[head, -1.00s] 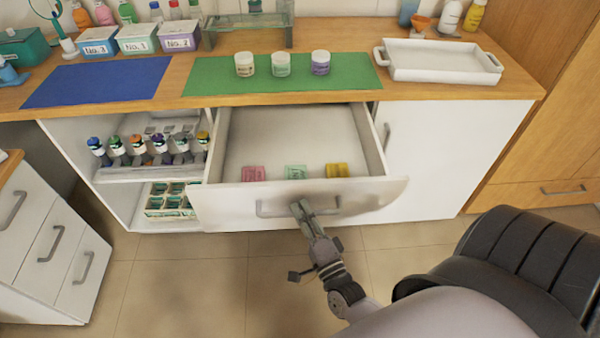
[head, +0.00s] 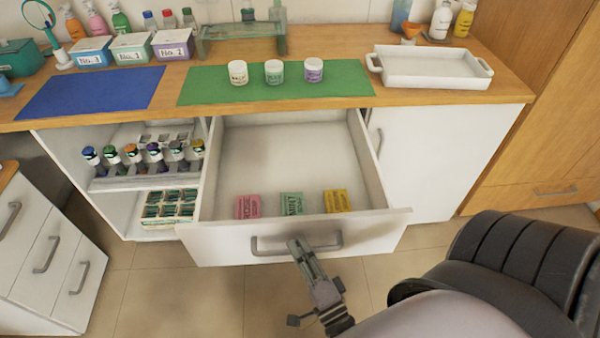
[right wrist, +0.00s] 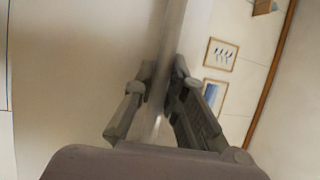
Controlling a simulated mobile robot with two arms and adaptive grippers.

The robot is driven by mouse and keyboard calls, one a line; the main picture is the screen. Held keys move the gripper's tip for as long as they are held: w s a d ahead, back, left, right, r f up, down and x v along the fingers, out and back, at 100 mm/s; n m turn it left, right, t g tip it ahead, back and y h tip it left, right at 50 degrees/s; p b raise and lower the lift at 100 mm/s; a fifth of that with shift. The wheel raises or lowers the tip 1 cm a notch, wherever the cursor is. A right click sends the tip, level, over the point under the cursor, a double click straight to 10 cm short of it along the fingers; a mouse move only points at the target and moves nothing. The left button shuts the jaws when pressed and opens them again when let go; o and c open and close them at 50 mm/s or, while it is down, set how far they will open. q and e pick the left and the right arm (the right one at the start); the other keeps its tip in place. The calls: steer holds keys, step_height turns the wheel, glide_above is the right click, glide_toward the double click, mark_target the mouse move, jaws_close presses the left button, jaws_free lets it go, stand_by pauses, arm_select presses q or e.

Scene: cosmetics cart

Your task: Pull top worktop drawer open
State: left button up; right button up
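The top worktop drawer (head: 370,232) is pulled out well beyond the cabinet front, under the wooden worktop (head: 440,98). Its grey bar handle (head: 268,248) is on the drawer front. My right gripper (head: 297,245) is at the middle of this handle. In the right wrist view, the fingers (right wrist: 158,92) are closed in on both sides of the handle bar (right wrist: 172,50). Inside the drawer lie a pink packet (head: 248,206), a green packet (head: 291,204) and a yellow packet (head: 337,200) near the front. My left gripper does not show.
Three jars stand on a green mat (head: 345,80), beside a white tray (head: 430,78). A blue mat (head: 90,90) lies at the left. Open shelves (head: 125,185) with bottles are left of the drawer. A white drawer unit (head: 40,260) stands at lower left.

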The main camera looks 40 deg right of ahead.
steer(key=o, duration=0.5)
steer(key=v, duration=1.2)
steer(key=shift+d, duration=0.1)
